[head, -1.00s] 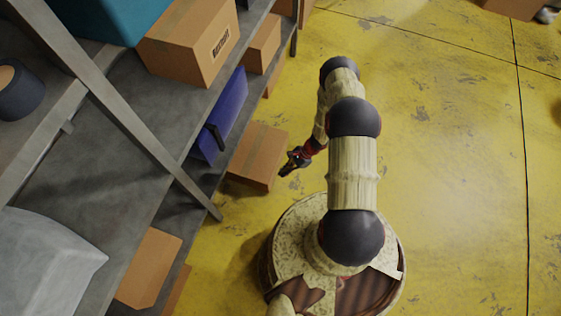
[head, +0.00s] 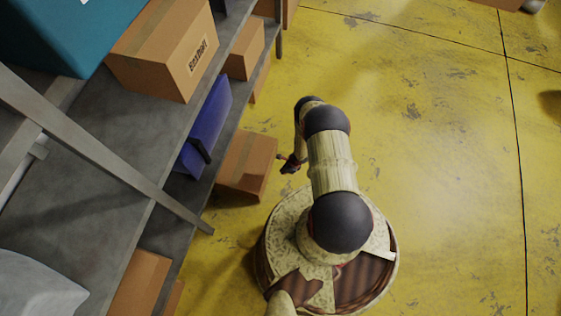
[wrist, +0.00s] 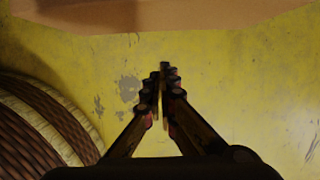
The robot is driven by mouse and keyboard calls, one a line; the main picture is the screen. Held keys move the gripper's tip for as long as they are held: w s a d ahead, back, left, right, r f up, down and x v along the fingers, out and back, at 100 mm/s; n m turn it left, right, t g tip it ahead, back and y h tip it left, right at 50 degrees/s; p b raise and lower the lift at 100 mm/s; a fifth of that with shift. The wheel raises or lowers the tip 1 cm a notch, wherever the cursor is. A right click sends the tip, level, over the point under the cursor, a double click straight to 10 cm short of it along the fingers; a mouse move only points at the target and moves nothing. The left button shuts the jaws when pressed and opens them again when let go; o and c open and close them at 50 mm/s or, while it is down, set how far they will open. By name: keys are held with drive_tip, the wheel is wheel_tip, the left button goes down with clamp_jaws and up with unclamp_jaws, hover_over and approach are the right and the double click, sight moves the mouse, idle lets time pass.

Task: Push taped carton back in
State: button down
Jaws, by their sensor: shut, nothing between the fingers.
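A brown carton (head: 246,163), with a faint strip along its top, juts out of the lower part of the shelf over the yellow floor. Its inner end is hidden under the shelf. My gripper (head: 286,168) is just right of the carton's outer face, with a small gap seen from above. In the wrist view, the shut, empty fingers (wrist: 164,70) point toward a brown cardboard face (wrist: 170,18) across the top of the picture. Yellow floor shows between fingertips and cardboard, and I see no contact.
The grey shelf (head: 110,207) holds a labelled carton (head: 165,45), a teal box (head: 60,30) and a grey bundle (head: 35,285). A blue panel-like item (head: 207,125) and another carton (head: 140,283) sit lower. A slanted metal brace (head: 120,165) crosses the shelf.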

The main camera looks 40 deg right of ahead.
drive_tip(key=b+x, duration=0.4)
drive_tip(key=x, duration=0.4)
drive_tip(key=shift+f+b, duration=0.3)
drive_tip(key=shift+b, duration=0.05)
drive_tip(key=shift+w+a+r+b, duration=0.15)
drive_tip(key=shift+w+a+b, duration=0.2)
drive_tip(key=shift+w+a, duration=0.6)
drive_tip(key=shift+w+a+r, duration=0.1)
drive_tip(key=shift+w+a, duration=0.25)
drive_tip(key=shift+w, duration=0.25)
